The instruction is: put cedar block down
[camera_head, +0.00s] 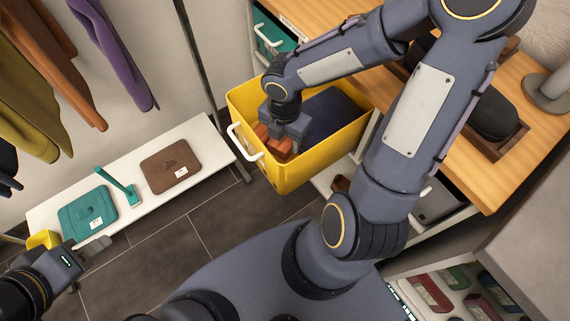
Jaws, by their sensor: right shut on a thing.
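My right gripper (279,140) reaches down into a yellow bin (290,178) and is shut on a reddish-brown block, the cedar block (284,149). The block is inside the bin's rim, near its left wall. The gripper hides part of the block, and I cannot tell whether it touches the bin's floor. A dark blue folded item (332,113) fills the right side of the bin. My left gripper (94,250) is at the lower left, near the front edge of a white bench, away from the bin; its finger gap is not clear.
The white bench (215,150) holds a teal folded item (88,213), a teal brush-like tool (117,186) and a brown folded item (170,166). Clothes hang above it. A wooden counter (470,165) with a dark item in a tray stands right. Dark floor tiles lie between.

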